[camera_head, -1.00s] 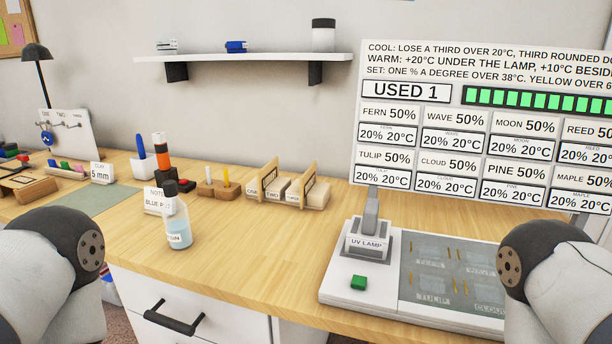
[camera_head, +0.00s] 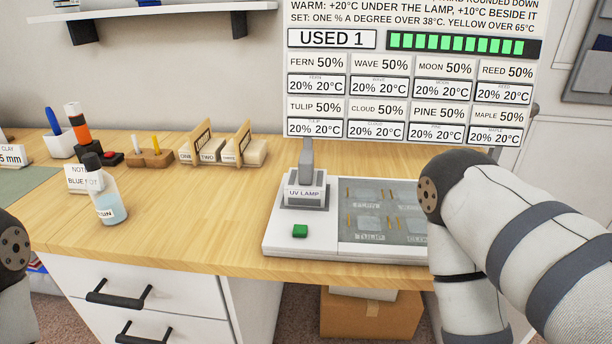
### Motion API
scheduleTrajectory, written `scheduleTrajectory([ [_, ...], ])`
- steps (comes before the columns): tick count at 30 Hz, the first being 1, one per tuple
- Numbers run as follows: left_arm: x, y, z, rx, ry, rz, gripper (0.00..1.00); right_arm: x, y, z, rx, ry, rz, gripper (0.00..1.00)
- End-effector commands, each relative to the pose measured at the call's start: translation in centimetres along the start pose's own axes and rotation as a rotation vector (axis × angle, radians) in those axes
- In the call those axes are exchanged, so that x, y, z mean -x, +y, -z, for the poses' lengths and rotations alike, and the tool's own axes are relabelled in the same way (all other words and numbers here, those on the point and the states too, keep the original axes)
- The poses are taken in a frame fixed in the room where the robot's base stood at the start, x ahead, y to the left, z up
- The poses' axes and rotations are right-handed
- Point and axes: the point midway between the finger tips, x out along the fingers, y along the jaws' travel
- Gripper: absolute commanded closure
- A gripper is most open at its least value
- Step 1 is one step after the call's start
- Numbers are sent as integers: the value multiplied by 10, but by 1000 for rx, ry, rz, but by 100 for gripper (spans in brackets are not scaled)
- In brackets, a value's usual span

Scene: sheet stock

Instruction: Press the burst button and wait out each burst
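The green burst button (camera_head: 300,231) sits on the front left of a white lamp unit (camera_head: 280,246) on the table. The UV lamp (camera_head: 305,190) stands behind the button, on the unit's left side. To its right is a grey plate (camera_head: 350,232) with several labelled cells; TULIP is readable. The board (camera_head: 335,64) above reads USED 1, with each name at 50% and 20% 20°C below. My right arm covers the plate's right end. My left arm shows only at the left edge. Neither gripper's fingers are in view.
A resin bottle (camera_head: 109,200) stands on the table (camera_head: 190,220) left of the lamp unit. Behind it are card holders (camera_head: 215,150), a wooden block (camera_head: 150,158) and a pen cup (camera_head: 60,145). Bare table lies between bottle and unit. Drawers and a cardboard box (camera_head: 370,315) are below.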

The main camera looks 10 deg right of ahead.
Motion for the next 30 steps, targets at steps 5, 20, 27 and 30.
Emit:
scheduleTrajectory([
  [5,0,0,0,1,0,0,100,0,0,0,0,0,0,59],
  [20,0,0,0,1,0,0,100,0,0,0,0,0,0,100],
  [27,0,0,0,1,0,0,100,0,0,0,0,0,0,100],
  [30,0,0,0,1,0,0,100,0,0,0,0,0,0,100],
])
